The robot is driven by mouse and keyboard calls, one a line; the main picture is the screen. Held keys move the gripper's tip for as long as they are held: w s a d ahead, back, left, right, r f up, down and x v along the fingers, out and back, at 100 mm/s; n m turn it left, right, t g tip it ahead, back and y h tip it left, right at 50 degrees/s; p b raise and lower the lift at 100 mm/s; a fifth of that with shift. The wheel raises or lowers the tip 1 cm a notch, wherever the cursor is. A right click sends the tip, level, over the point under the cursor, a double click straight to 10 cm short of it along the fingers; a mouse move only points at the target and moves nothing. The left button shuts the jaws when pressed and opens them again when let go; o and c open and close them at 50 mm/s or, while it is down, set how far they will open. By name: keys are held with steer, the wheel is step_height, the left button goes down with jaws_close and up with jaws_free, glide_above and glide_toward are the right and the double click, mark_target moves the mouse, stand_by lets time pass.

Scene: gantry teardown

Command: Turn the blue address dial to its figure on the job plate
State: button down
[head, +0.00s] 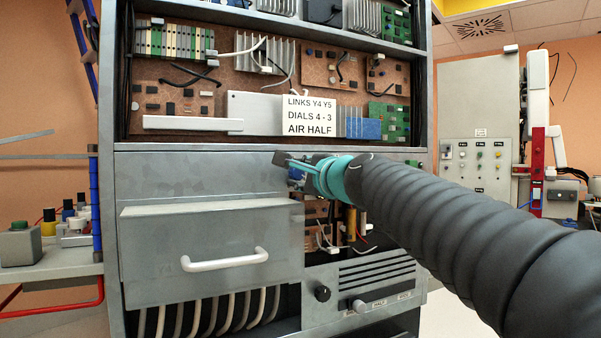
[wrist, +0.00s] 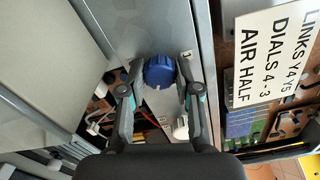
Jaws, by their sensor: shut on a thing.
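The blue address dial (wrist: 159,72) is a round ridged knob between my gripper's fingers in the wrist view. A pale mark shows at its lower edge; the figures around it are too small to read. My gripper (wrist: 158,82) is shut on it, one finger on each side. In the head view my gripper (head: 288,166) reaches the cabinet at the drawer's upper right, and only a bit of blue shows there. The job plate (head: 309,115) is a white card reading "LINKS Y4 Y5, DIALS 4 - 3, AIR HALF". It also shows in the wrist view (wrist: 262,58), turned sideways.
A grey drawer front with a white handle (head: 225,260) juts out left of my gripper. Below my arm are wiring and a vented panel with a black knob (head: 322,293). A white knob (wrist: 180,128) lies near the right finger.

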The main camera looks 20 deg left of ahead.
stand_by(0.3)
steer(key=c, duration=0.8)
jaws_free()
steer(key=v, duration=1.2)
